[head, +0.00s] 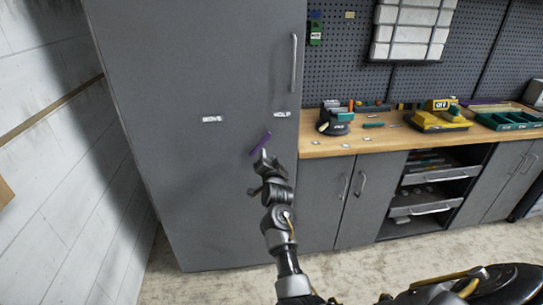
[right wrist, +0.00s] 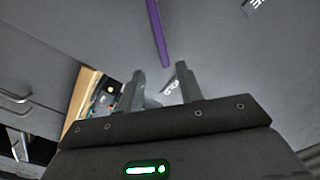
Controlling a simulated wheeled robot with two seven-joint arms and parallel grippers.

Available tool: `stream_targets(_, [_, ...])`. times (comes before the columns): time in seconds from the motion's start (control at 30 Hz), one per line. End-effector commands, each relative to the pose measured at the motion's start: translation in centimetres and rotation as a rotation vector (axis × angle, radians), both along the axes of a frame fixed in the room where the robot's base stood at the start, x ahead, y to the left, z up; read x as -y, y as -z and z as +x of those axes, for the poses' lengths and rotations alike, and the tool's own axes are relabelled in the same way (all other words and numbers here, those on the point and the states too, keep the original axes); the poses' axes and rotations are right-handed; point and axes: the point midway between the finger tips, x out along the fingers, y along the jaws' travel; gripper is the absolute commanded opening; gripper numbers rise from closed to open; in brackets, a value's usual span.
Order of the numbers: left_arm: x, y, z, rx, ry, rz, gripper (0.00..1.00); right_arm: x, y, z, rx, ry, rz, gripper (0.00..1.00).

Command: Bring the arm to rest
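My right gripper (head: 262,160) is raised in front of a tall grey cabinet (head: 190,90). In the right wrist view its two fingers (right wrist: 160,76) stand apart with nothing held between them. A thin purple bar (head: 261,143) shows just beyond the fingertips, slanted in front of the cabinet face. The purple bar also shows in the right wrist view (right wrist: 158,32), ahead of the fingers and apart from them. Whether it is fixed to the cabinet I cannot tell. My left gripper is not in view.
The cabinet has a long vertical handle (head: 294,63) and white labels "MOVE" (head: 212,119) and "HOLD" (head: 282,114). To the right is a wooden workbench (head: 350,143) with tools and green trays (head: 508,121). A white wall (head: 50,150) is at the left. Some floor (head: 190,285) is bare.

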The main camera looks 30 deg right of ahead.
Motion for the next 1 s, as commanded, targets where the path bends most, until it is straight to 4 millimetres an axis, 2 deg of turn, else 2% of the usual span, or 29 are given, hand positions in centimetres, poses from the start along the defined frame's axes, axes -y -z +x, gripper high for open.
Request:
stream_targets(0.43, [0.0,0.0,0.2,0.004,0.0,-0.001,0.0,-0.2,-0.1,0.1,-0.008,-0.004,-0.032,0.36])
stream_targets(0.53, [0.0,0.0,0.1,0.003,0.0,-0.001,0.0,-2.2,2.6,1.3,-0.074,-0.053,-0.093,0.36])
stream_targets(0.57, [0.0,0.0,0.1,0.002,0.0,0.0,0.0,-3.1,3.8,1.7,-0.103,-0.078,-0.117,0.36])
stream_targets(0.63, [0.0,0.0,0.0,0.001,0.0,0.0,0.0,-5.2,8.2,1.9,-0.189,-0.139,-0.173,0.36])
stream_targets(0.77, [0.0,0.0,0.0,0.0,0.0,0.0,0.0,-8.7,17.9,-0.1,-0.365,-0.26,-0.271,0.36])
stream_targets(0.8, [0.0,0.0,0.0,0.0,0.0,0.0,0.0,-9.6,20.9,-1.2,-0.417,-0.297,-0.295,0.36])
stream_targets(0.87, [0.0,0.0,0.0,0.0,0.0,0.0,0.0,-10.7,25.3,-3.2,-0.495,-0.35,-0.33,0.36])
stream_targets(0.9, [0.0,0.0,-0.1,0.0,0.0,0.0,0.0,-11.4,28.1,-4.8,-0.545,-0.383,-0.35,0.36])
stream_targets(1.0, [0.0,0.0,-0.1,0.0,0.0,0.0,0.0,-12.6,34.9,-9.4,-0.668,-0.465,-0.394,0.36])
